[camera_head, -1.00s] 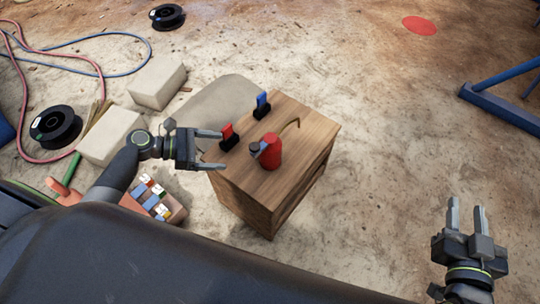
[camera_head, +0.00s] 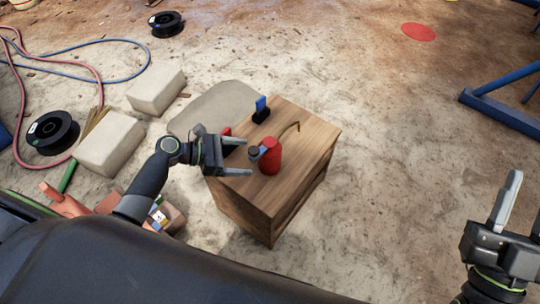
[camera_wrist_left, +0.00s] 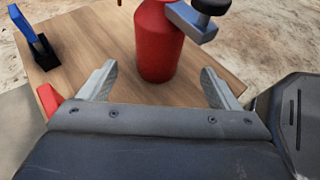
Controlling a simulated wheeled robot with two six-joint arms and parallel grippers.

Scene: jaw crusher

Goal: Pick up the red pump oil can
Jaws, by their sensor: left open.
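The red pump oil can (camera_head: 271,158) stands upright on a wooden cabinet (camera_head: 302,126), its thin brass spout pointing away to the upper right. In the left wrist view the red can (camera_wrist_left: 157,45) stands ahead, roughly between my finger lines, with its grey pump lever and black knob at the upper right. My left gripper (camera_head: 243,156) is open and empty, just left of the can, fingers pointing toward it. In the wrist view its fingertips (camera_wrist_left: 158,80) are spread apart, short of the can. My right gripper (camera_head: 510,205) is at the lower right, far from the cabinet; only one finger shows clearly.
A blue-and-black switch-like item (camera_head: 261,109) stands at the cabinet's back. A red one (camera_head: 227,131) is mostly hidden behind my left gripper. Pale blocks (camera_head: 110,143), cable spools (camera_head: 53,132) and hoses lie at left. A blue metal frame (camera_head: 500,112) stands at right.

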